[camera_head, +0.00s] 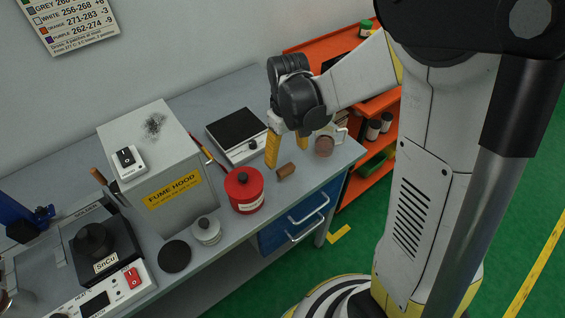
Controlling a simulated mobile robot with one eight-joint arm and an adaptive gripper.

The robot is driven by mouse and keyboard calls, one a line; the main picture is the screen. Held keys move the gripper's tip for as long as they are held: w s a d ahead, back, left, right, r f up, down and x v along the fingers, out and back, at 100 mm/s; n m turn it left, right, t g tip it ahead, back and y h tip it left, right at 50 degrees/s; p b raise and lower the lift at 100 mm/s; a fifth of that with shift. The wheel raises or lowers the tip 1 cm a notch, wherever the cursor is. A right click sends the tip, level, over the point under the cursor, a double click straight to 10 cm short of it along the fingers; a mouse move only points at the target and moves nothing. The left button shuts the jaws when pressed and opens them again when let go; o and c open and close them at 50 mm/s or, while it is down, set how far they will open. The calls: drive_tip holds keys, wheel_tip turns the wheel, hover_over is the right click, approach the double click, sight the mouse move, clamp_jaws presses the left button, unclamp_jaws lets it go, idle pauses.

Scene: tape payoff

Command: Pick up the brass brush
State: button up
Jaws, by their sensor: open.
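A small brown piece, most likely the brass brush (286,170), lies on the grey bench top near its front edge. Its bristles are too small to make out. My gripper (287,155) points down over the bench with its two yellow fingers apart and nothing visible between them. In the picture the fingertips are just above the brown piece, one to its left and one to its upper right. I cannot tell the exact height of the fingers above the bench.
A red lidded can (244,190) stands left of the brown piece, and a brown round pot (324,146) stands to its right. A black-topped plate (236,129) and the fume hood (168,190) are further left. An orange shelf (378,150) stands beyond the bench's right end.

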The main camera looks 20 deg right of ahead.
sight(286, 168)
drive_tip(key=f+b, duration=0.1)
drive_tip(key=f, duration=0.3)
drive_tip(key=f+b, duration=0.2)
drive_tip(key=f, duration=0.1)
drive_tip(key=shift+w+f, duration=0.2)
drive_tip(key=shift+f, duration=0.15)
drive_tip(key=shift+r, duration=0.1)
drive_tip(key=c, duration=1.1)
